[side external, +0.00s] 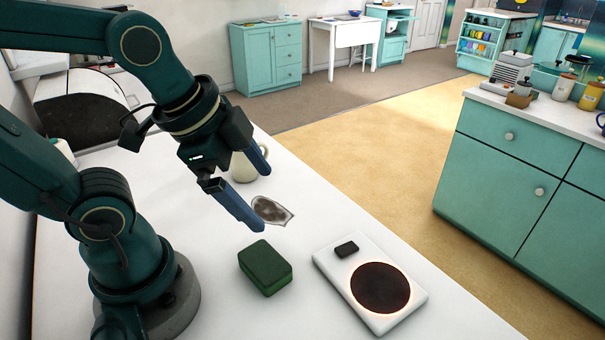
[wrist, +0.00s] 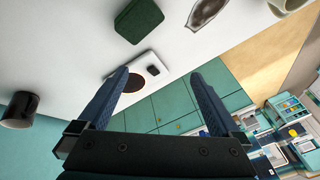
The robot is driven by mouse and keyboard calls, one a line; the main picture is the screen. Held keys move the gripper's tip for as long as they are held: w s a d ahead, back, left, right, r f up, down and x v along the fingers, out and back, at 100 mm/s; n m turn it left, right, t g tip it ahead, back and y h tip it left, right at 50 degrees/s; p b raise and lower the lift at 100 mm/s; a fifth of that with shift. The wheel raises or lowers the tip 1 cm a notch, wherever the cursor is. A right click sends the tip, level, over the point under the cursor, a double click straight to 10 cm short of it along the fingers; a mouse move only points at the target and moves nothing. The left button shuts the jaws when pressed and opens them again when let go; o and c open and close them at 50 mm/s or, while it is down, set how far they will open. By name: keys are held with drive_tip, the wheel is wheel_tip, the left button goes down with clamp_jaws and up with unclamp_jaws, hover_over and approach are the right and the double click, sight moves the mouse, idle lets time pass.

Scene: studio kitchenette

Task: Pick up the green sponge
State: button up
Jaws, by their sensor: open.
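The green sponge (side external: 265,267) is a dark green block lying flat on the white counter (side external: 190,250), left of a white plate-like device. It also shows at the top of the wrist view (wrist: 138,20). My gripper (side external: 252,190) is open and empty, raised above the counter behind the sponge in the side view. In the wrist view its two blue fingers (wrist: 160,82) are spread apart, and the sponge lies beyond them, not between them. Nothing hides the sponge in either view.
A white slab (side external: 338,265) with a dark round disc and a small black block lies right of the sponge. A grey-brown leaf-shaped dish (side external: 271,210) and a cream mug (side external: 243,165) stand behind. A dark mug (wrist: 19,110) shows at left in the wrist view.

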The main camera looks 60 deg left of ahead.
sight(271, 267)
drive_tip(key=f+m+g, duration=0.1)
drive_tip(key=f+m, duration=0.1)
drive_tip(key=m, duration=0.1)
drive_tip(key=d+f+m+g, duration=0.1)
drive_tip(key=f+m+g, duration=0.1)
drive_tip(key=f+m, duration=0.1)
drive_tip(key=f+m+g, duration=0.1)
drive_tip(key=f+m, duration=0.1)
drive_tip(key=f, duration=0.1)
drive_tip(key=shift+w+d+m+g, duration=0.2)
drive_tip(key=shift+d+m+g, duration=0.2)
drive_tip(key=shift+s+f, duration=0.15)
drive_tip(key=shift+f, duration=2.6)
drive_tip(key=c, duration=1.3)
drive_tip(key=shift+r, duration=0.2)
